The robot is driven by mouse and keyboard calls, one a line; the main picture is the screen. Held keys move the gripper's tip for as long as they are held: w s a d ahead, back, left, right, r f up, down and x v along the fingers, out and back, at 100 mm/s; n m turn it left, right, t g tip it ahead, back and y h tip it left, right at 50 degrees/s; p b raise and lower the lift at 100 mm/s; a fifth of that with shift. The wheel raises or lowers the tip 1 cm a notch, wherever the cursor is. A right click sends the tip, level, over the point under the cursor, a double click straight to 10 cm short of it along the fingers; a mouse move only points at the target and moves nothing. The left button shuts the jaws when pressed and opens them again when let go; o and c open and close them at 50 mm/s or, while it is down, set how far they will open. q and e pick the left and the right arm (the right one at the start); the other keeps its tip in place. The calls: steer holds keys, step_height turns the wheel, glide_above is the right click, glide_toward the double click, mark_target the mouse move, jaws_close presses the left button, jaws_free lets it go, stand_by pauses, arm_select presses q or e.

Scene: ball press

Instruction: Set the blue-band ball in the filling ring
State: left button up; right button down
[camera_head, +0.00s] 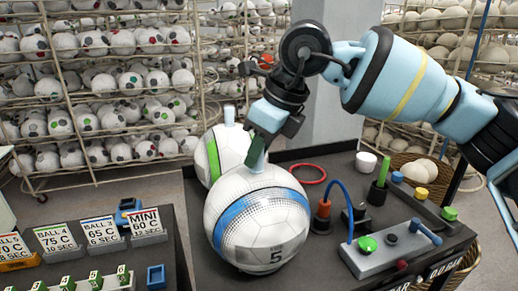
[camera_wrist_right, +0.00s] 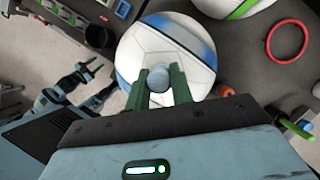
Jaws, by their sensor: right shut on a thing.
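The blue-band ball (camera_head: 265,243) is white, with a broad blue stripe and a "5" on its front. It also shows in the wrist view (camera_wrist_right: 150,48). My right gripper (camera_head: 257,155) is above it with fingers pointing down. In the wrist view its green fingers (camera_wrist_right: 160,85) are shut on the small grey-blue knob (camera_wrist_right: 157,82) on top of the ball. I cannot tell whether the ball touches the table. A red ring (camera_head: 307,174) lies flat behind and right of the ball, apart from it and empty.
A green-band ball (camera_head: 213,158) with a knob stands close behind the blue-band ball. To the right are a blue hose (camera_head: 343,196), a control box (camera_head: 388,250) with a lever, and a white cup (camera_head: 366,162). Price-like signs (camera_head: 101,230) stand on the left table.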

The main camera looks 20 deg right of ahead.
steer(key=c, duration=1.2)
jaws_free()
steer(key=shift+f, duration=0.15)
steer(key=shift+c, duration=0.2)
steer(key=shift+s+d+r, duration=0.1)
steer(key=shift+d+r, duration=0.05)
steer(key=shift+r, duration=0.45)
steer(key=v, duration=1.1)
steer(key=shift+s, duration=0.15)
